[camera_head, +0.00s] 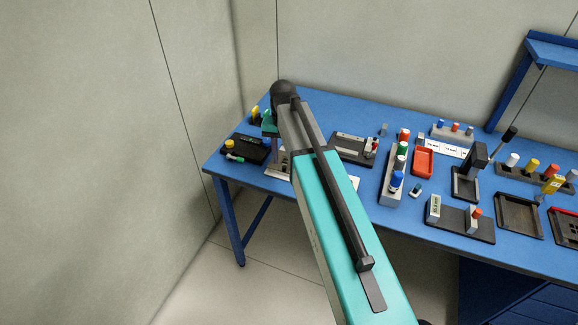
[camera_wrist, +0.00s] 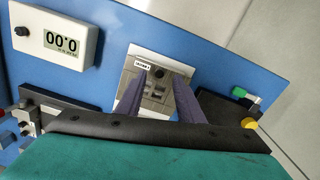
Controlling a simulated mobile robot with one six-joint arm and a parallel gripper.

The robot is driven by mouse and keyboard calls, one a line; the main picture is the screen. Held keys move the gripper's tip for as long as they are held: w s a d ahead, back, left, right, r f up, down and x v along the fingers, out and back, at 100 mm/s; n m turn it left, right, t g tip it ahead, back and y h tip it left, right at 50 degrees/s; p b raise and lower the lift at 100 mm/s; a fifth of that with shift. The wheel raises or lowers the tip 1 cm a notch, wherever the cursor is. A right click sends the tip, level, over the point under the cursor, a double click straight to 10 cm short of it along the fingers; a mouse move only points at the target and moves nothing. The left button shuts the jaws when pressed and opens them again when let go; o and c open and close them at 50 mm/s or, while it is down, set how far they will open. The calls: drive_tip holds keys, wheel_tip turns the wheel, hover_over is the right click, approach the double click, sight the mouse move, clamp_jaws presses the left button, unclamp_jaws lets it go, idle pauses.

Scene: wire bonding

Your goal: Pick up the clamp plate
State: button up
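A pale, labelled plate with a grey centre and small openings, which looks like the clamp plate (camera_wrist: 158,92), lies on the blue table in the wrist view. In the head view a pale plate (camera_head: 277,172) shows below my gripper, partly hidden by my arm. My gripper (camera_wrist: 159,75) points down at the plate with its two dark purple fingers apart. The fingers overlap the plate in the wrist view, and nothing is seen held between them. I cannot tell whether the fingertips touch the plate. My gripper is small and partly hidden in the head view (camera_head: 274,150).
A black block (camera_head: 246,149) with green and yellow parts stands left of the plate. A white display box (camera_wrist: 55,38) is at the wrist view's upper left. A dark fixture (camera_head: 352,148), a red tray (camera_head: 423,163) and a bottle rack (camera_head: 393,182) stand to the right.

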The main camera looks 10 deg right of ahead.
sight(284, 167)
drive_tip(key=shift+f+b, duration=0.9)
drive_tip(key=shift+f, duration=0.75)
drive_tip(key=shift+c, duration=0.3)
clamp_jaws()
